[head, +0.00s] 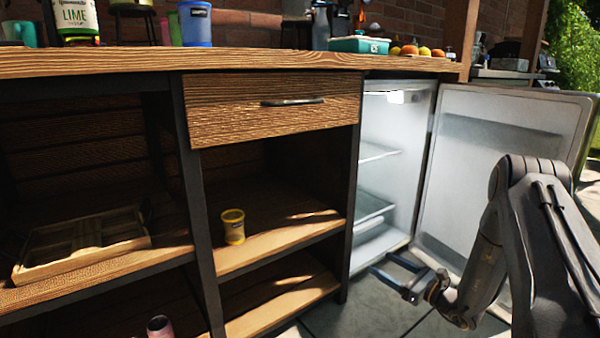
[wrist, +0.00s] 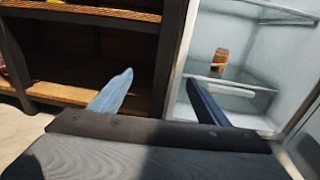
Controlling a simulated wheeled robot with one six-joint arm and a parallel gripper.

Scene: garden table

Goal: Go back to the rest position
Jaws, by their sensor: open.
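My gripper (head: 397,279) is low in front of the open fridge in the head view, at the end of my arm on the right. Its two fingers are apart with nothing between them. In the wrist view my gripper (wrist: 158,97) also shows open and empty, with the left finger in front of the shelf unit and the right finger in front of the fridge. It appears apart from the cabinet and the fridge.
The fridge door (head: 490,175) stands wide open beside my arm. An orange can (wrist: 219,60) is inside the fridge. A yellow cup (head: 233,228) and a wooden tray (head: 125,252) sit on the shelves. The wooden counter (head: 240,62) above carries several items. The drawer (head: 270,115) is shut.

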